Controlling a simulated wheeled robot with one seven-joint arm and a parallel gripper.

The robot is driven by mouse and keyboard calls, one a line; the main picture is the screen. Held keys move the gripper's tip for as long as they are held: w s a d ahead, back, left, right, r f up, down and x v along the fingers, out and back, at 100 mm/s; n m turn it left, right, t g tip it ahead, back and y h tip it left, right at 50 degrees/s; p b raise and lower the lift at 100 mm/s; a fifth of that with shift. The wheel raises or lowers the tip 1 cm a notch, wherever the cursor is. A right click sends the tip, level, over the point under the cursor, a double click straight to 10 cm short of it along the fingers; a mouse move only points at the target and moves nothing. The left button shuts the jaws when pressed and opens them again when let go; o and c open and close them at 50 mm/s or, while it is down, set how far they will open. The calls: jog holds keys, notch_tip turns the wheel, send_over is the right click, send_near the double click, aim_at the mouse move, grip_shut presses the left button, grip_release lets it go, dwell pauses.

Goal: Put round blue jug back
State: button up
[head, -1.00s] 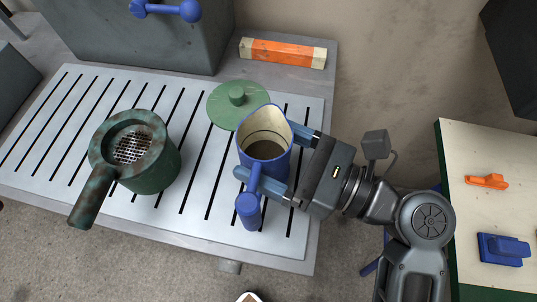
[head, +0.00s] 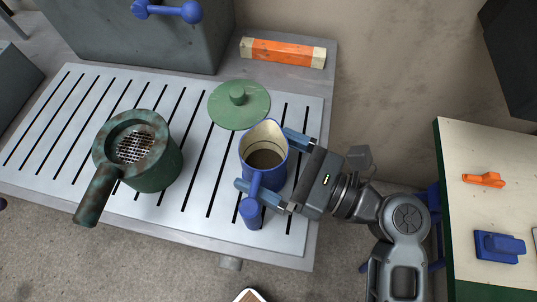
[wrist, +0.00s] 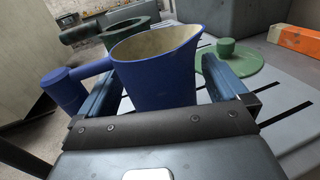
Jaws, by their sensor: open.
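The round blue jug (head: 272,170) stands upright on the slotted metal tray (head: 60,130), with brown contents visible inside and its handle toward the front. It also fills the middle of the wrist view (wrist: 158,75). My gripper (head: 266,162) comes from the right, with one finger on the far side of the jug and one on the near side by the handle. The fingers are open around the jug. I cannot tell whether either finger touches it.
A green lid (head: 238,104) lies just behind the jug. A green pot with a strainer (head: 155,165) stands to the left. An orange and cream block (head: 283,53) lies at the back. A cream-topped table (head: 485,215) at right holds orange and blue pieces.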

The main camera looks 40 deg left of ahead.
jog(key=shift+f+b, duration=0.45)
jog(key=shift+b, duration=0.55)
jog(key=shift+w+d+r, duration=0.15)
jog(key=shift+d+r, duration=0.05)
jog(key=shift+d, duration=0.25)
jog(key=shift+r+v, duration=0.2)
jog(key=shift+v, duration=1.5)
jog(key=shift+r+v, duration=0.2)
jog(key=shift+v, duration=1.55)
